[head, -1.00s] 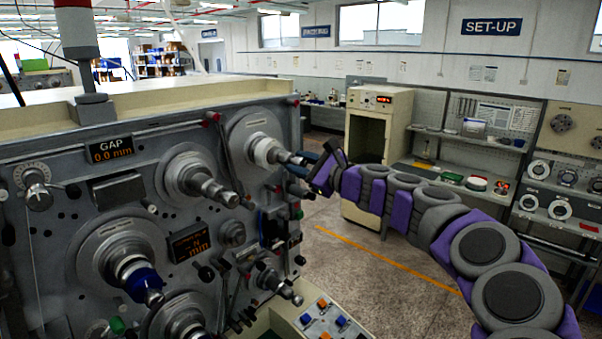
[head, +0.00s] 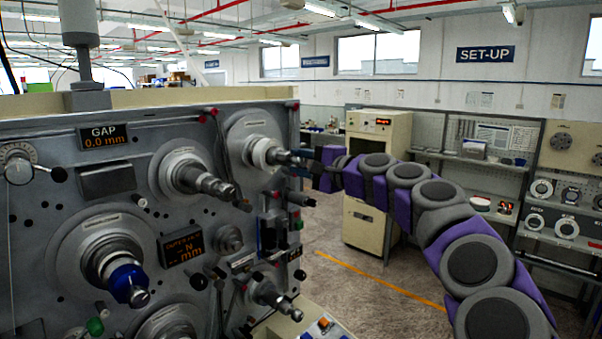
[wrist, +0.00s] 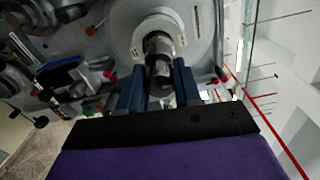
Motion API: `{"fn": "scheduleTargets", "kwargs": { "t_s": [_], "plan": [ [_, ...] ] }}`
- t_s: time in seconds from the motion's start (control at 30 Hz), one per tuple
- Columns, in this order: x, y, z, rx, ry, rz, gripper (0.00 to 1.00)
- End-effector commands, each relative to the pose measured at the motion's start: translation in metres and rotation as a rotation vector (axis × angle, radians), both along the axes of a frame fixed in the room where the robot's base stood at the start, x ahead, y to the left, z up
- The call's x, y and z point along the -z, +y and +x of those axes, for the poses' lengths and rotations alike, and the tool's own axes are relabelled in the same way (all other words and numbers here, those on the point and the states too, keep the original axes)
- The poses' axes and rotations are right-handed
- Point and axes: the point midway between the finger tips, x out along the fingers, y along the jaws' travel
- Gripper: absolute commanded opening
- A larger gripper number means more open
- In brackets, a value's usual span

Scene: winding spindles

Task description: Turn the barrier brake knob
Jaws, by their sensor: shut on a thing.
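On the upper right of the machine panel, a spindle with a pale collar (head: 263,152) stands out from a round grey plate. A dark knob (head: 287,158) forms its outer end. My gripper (head: 312,160) reaches this knob from the right, roughly in line with the spindle. In the wrist view, the blue fingers of my gripper (wrist: 160,85) lie on both sides of the dark knob (wrist: 158,62) and are shut on it. The fingers and my palm partly hide the knob's near end. I cannot read any label naming the knob.
Other spindles stick out to the left, one upper middle (head: 203,182) and one with a blue end (head: 127,281). Small levers and a red-tipped pin (head: 211,111) surround the plate. A cream cabinet (head: 372,185) stands behind my arm, with open floor between.

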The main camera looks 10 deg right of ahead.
Motion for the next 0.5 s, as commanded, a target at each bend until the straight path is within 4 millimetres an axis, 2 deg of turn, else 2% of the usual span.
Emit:
{"fn": "scheduleTargets", "kwargs": {
  "t_s": [0.03, 0.5],
  "plan": [
    [0.0053, 0.0010, 0.0007, -0.002, -0.008, -0.020, 0.03],
    [0.0063, 0.0021, 0.0016, -0.005, -0.056, -0.095, 0.03]
  ]
}}
